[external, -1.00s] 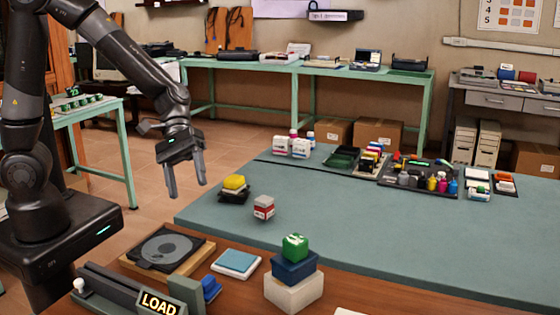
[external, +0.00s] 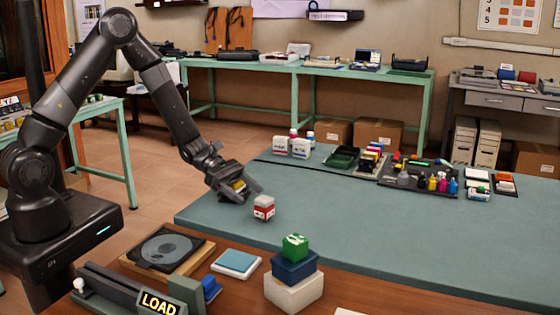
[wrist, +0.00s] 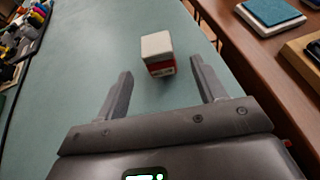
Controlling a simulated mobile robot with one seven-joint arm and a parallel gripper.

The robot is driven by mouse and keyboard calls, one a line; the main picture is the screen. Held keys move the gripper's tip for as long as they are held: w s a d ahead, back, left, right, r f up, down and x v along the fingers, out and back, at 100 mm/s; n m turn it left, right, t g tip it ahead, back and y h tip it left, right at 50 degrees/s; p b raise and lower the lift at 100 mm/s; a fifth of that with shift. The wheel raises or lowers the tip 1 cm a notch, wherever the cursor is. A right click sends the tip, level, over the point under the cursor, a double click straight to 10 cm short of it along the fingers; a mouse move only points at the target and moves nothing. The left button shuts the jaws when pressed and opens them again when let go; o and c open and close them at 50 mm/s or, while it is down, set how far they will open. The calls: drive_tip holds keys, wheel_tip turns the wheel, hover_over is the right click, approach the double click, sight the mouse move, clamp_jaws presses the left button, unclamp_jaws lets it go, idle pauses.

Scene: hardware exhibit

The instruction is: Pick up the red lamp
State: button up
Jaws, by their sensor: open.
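A small block, red on its sides with a pale grey top, is the thing that fits the red lamp (external: 264,208). It stands upright on the teal table mat (external: 400,240), and it also shows in the wrist view (wrist: 158,54). My gripper (external: 252,192) is open and empty, low over the mat just left of the block. In the wrist view my gripper (wrist: 160,85) has its fingers spread, with the block ahead of and between the fingertips, not touching either.
A green block on a blue box (external: 294,268) and a white box (external: 294,292) stand at the wooden front edge. A disc tray (external: 166,250) and a blue-topped pad (external: 236,262) lie nearby. Bottles and trays (external: 418,178) fill the far side. The mat's right is clear.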

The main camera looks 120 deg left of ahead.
sight(269, 206)
drive_tip(key=x, duration=0.8)
drive_tip(key=shift+w, duration=0.35)
drive_tip(key=shift+r, duration=0.1)
drive_tip(key=shift+c, duration=0.2)
drive_tip(key=c, duration=1.1)
